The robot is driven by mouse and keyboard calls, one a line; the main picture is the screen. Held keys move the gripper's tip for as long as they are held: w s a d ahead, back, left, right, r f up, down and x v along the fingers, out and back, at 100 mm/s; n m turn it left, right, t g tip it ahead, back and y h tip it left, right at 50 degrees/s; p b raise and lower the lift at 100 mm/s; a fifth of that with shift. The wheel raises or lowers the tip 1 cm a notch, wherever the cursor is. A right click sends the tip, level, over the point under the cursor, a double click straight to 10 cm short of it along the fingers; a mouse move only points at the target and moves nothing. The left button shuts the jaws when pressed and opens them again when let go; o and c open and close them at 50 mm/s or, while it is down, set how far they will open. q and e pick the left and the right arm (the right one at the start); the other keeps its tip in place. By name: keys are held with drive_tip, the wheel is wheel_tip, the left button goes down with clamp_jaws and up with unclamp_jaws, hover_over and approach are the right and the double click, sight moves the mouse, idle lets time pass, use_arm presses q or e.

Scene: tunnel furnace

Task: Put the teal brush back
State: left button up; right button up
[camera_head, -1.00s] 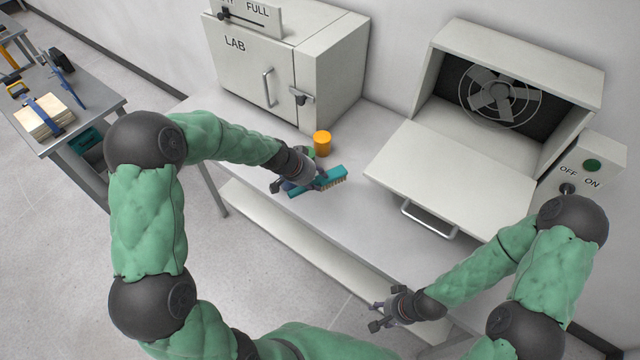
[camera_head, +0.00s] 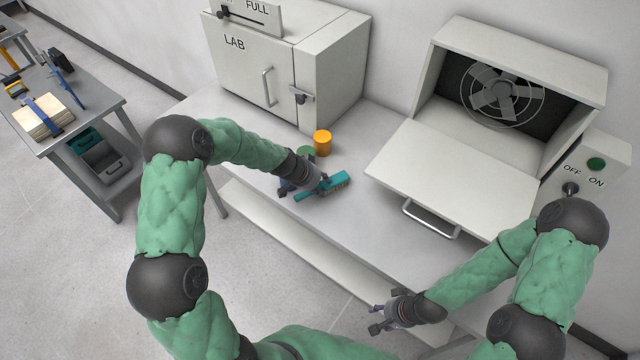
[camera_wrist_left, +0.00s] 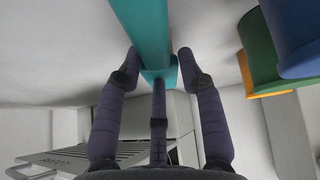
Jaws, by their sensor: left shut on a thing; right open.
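The teal brush (camera_head: 338,182) with pale bristles is at the front of the grey bench, by the lab cabinet. My left gripper (camera_head: 312,190) is shut on its handle. My right gripper (camera_head: 380,318) is open and empty, low in front of the bench and away from the brush.
A lab cabinet (camera_head: 255,75) stands at the back, an open fan box (camera_head: 535,60) at right. A side table (camera_head: 98,112) is at left.

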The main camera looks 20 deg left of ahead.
use_arm(q)
drive_tip(key=shift+f, duration=0.15)
drive_tip(key=o, duration=1.1)
drive_tip(key=shift+r, duration=0.2)
drive_tip(key=p+v, duration=0.1)
drive_tip(key=v, duration=1.1)
drive_tip(key=shift+s+f+p, duration=0.1)
drive_tip(key=shift+p, duration=0.25)
